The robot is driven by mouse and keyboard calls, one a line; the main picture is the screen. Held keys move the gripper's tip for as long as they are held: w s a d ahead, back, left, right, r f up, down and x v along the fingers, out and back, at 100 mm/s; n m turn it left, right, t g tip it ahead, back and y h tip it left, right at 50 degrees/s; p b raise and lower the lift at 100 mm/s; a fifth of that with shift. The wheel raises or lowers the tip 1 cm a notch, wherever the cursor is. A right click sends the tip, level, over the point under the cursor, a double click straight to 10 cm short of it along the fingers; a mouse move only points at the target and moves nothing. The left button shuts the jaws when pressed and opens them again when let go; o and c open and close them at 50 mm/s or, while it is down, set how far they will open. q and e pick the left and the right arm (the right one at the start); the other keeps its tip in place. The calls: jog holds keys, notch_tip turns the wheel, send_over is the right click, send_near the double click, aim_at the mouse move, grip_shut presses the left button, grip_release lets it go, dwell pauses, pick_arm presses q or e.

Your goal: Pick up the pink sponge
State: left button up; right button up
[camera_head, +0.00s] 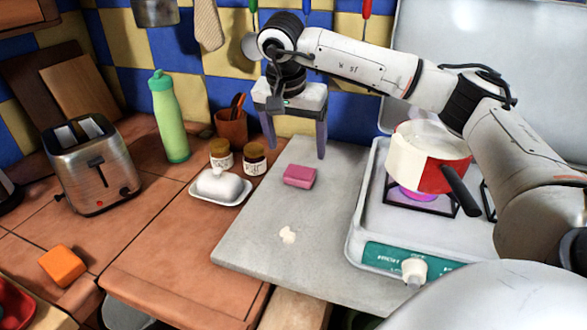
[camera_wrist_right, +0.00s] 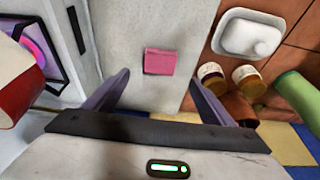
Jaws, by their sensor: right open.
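The pink sponge (camera_head: 300,176) lies flat on the grey counter slab, near its left edge, in the head view. It also shows in the right wrist view (camera_wrist_right: 160,61), ahead of the fingers and roughly between their lines. My right gripper (camera_head: 295,150) is open and empty, with its two purple fingers spread, above and behind the sponge. In the right wrist view the gripper (camera_wrist_right: 160,92) shows both fingertips apart with nothing between them. My left gripper is in neither view.
A stove (camera_head: 370,220) with a red and white pot (camera_head: 407,165) stands to the right. A white dish (camera_head: 221,196), two jars, a green bottle (camera_head: 169,120) and a toaster (camera_head: 92,170) stand to the left.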

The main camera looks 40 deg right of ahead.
aim_at(300, 172)
jog(key=x, duration=0.3)
jog(key=shift+s+d+f, duration=0.1)
jog(key=shift+s+f, duration=0.15)
jog(key=shift+s, duration=0.05)
jog(key=shift+p+x, duration=0.3)
jog(key=shift+x, duration=2.45)
jog(key=shift+w, duration=0.15)
jog(key=c, duration=1.1)
